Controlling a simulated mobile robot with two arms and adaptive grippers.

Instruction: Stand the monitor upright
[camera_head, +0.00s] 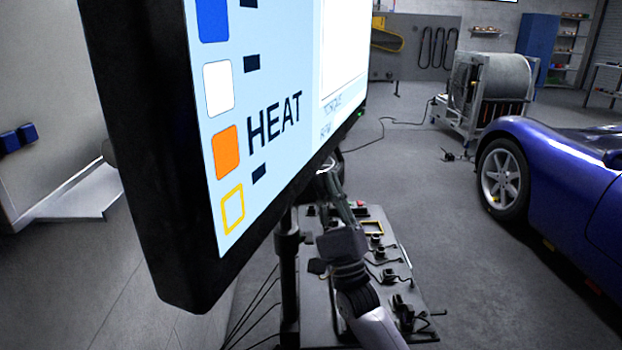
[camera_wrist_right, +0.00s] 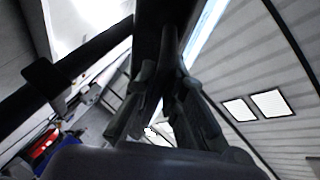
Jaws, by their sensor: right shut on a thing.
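The monitor (camera_head: 270,120) fills the left and middle of the head view, very close. It has a thick black frame and a lit pale-blue screen with coloured squares and the word HEAT. It looks slanted, but the close view makes its exact tilt hard to judge. A dark post (camera_head: 288,265) stands below it. My right gripper (camera_head: 328,170) reaches up to the monitor's lower edge and is shut on it. In the wrist view its fingers close around the dark monitor frame (camera_wrist_right: 168,30); the contact is partly hidden. My left gripper is not in view.
A dark bench-like surface (camera_head: 350,325) with clamps and cables lies under my right arm. A blue car (camera_head: 560,190) stands at the right. A large drum machine (camera_head: 492,90) stands behind. Grey floor (camera_head: 420,185) between them is mostly clear.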

